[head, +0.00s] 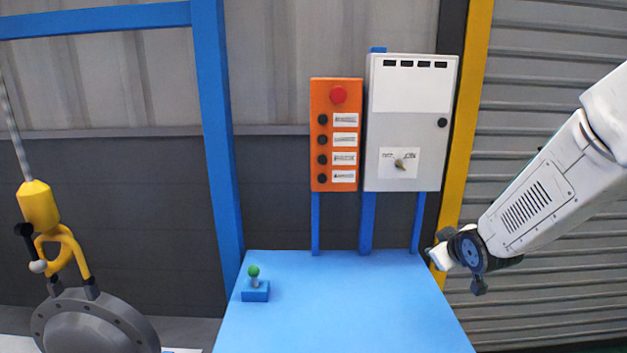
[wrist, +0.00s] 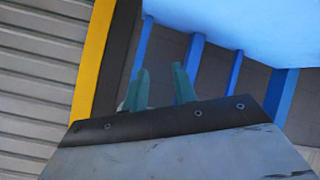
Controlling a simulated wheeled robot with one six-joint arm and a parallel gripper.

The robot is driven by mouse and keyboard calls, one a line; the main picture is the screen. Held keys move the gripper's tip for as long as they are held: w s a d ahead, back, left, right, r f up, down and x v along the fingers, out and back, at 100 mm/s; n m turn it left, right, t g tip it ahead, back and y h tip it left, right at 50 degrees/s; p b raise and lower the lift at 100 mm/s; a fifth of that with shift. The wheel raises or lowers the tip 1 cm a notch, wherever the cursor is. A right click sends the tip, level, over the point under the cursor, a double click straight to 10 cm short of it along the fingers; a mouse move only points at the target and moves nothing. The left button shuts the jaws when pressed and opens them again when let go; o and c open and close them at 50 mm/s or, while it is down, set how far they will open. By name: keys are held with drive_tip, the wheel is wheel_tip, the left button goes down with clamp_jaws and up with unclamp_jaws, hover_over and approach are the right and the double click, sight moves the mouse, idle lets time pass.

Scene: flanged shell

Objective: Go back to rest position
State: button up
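My gripper shows in the wrist view (wrist: 161,72) as two teal fingers standing apart with an empty gap between them. Nothing is held. In the head view my white arm reaches in from the right edge, and its dark wrist end is just right of the blue table (head: 340,305), in front of the yellow post (head: 470,110). The fingers cannot be made out clearly in the head view. The wrist end is below and to the right of the grey control box (head: 415,130), apart from it in the picture.
An orange button panel (head: 336,135) stands left of the grey box. A green-topped joystick (head: 255,288) sits on the table's left side; the rest of its top is clear. A yellow hoist hook (head: 60,250) with a grey flanged shell (head: 95,325) is at far left. A slatted shutter (head: 550,60) is behind my arm.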

drive_tip(key=s+a+r+m+g, duration=0.1)
drive_tip(key=s+r+m+g, duration=0.1)
drive_tip(key=s, duration=1)
drive_tip(key=s+a+r+m+g, duration=0.1)
drive_tip(key=s+r+g, duration=0.3)
drive_tip(key=s, duration=0.8)
drive_tip(key=s+a+r+m+g, duration=0.2)
drive_tip(key=s+r+m+g, duration=0.1)
drive_tip(key=s, duration=1)
drive_tip(key=shift+r+g, duration=0.3)
drive_tip(key=shift+g, duration=0.2)
drive_tip(key=shift+s, duration=0.1)
